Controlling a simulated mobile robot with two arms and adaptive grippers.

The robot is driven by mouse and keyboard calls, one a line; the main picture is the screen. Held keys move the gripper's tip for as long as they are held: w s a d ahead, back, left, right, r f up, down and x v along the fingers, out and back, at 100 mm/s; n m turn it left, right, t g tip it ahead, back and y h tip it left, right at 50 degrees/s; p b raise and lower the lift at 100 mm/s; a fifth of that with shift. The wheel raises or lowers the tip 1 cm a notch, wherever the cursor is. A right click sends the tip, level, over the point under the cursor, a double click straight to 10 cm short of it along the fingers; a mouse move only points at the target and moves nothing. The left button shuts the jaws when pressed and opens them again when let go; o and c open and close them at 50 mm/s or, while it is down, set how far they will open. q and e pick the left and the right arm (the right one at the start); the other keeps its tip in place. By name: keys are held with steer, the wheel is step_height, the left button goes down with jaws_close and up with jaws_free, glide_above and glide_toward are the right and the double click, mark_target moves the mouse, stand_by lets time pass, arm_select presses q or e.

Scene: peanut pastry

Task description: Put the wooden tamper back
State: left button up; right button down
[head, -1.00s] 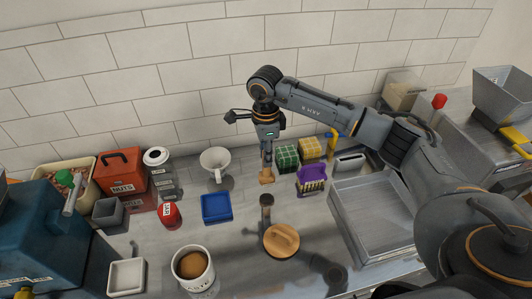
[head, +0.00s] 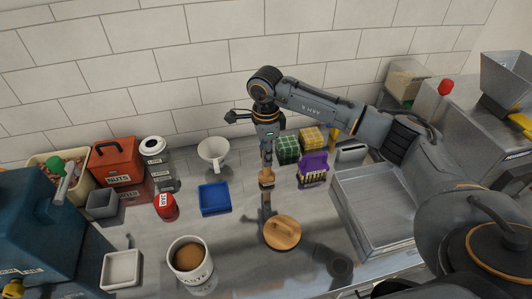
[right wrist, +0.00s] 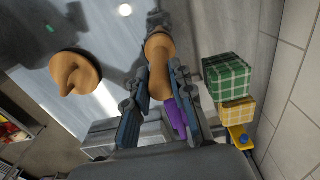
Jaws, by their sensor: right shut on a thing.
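My right gripper (head: 267,168) points down over the middle of the counter and is shut on the wooden tamper (head: 267,180). In the right wrist view the tamper (right wrist: 158,58) stands between the fingers (right wrist: 160,100). In the head view a narrow dark upright piece (head: 266,205) shows directly below the tamper. The tamper's lower end overlaps its top, and I cannot tell whether it is inside or just above. My left gripper is not in view.
A round wooden lid (head: 282,232) lies just in front. A blue tray (head: 214,198) and white mug (head: 190,262) are to the left. A purple item (head: 313,167), green checked box (head: 287,149) and large metal tray (head: 375,205) are to the right.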

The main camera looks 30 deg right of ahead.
steer(key=shift+f, duration=0.25)
stand_by(0.4)
steer(key=c, duration=1.1)
jaws_free()
steer(key=shift+r, duration=0.1)
